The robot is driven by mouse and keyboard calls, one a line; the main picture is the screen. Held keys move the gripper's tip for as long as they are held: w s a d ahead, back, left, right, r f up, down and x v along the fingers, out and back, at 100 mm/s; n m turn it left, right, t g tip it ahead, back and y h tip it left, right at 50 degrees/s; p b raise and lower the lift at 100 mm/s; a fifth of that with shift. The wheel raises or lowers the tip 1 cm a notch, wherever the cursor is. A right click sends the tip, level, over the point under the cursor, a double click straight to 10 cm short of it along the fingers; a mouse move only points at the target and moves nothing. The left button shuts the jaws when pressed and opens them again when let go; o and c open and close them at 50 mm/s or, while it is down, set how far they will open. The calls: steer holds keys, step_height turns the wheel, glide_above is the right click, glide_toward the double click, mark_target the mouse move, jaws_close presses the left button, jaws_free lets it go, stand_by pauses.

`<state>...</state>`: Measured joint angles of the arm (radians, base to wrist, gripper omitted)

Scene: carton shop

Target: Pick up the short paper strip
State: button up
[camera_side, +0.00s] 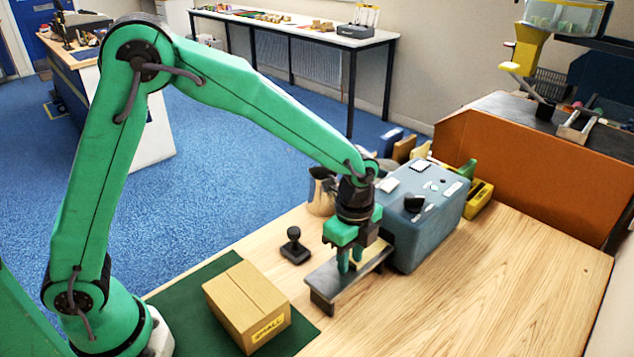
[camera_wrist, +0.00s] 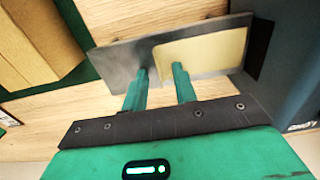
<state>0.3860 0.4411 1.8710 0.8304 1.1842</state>
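A short cream paper strip (camera_wrist: 208,50) lies on a grey metal ledge (camera_wrist: 112,63) in the wrist view, reaching toward the blue-grey machine on the right. The ledge also shows in the side view (camera_side: 328,284), but I cannot make out the strip there. My gripper (camera_wrist: 162,70) points down over the ledge with its two green fingers apart and nothing seen between them. In the wrist view the right fingertip overlaps the strip's lower left part and the left one is near its left end. In the side view my gripper (camera_side: 350,262) is low; contact cannot be told.
The blue-grey machine (camera_side: 425,220) stands right beside the ledge. A small black joystick-like object (camera_side: 295,246) is to the left, with a metal jug (camera_side: 321,190) behind. A carton (camera_side: 246,303) sits on a green mat (camera_side: 190,310). The wooden table (camera_side: 500,280) is clear at front right.

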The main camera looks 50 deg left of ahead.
jaws_close()
steer(key=shift+r, duration=0.1)
stand_by(0.4)
steer(key=shift+r, duration=0.75)
step_height(320, 180, up, 2)
steer(key=shift+r, duration=0.15)
steer(key=s+d+r, duration=0.7)
steer(key=s, duration=0.2)
steer(key=shift+s, duration=0.15)
steer(key=shift+a, duration=0.1)
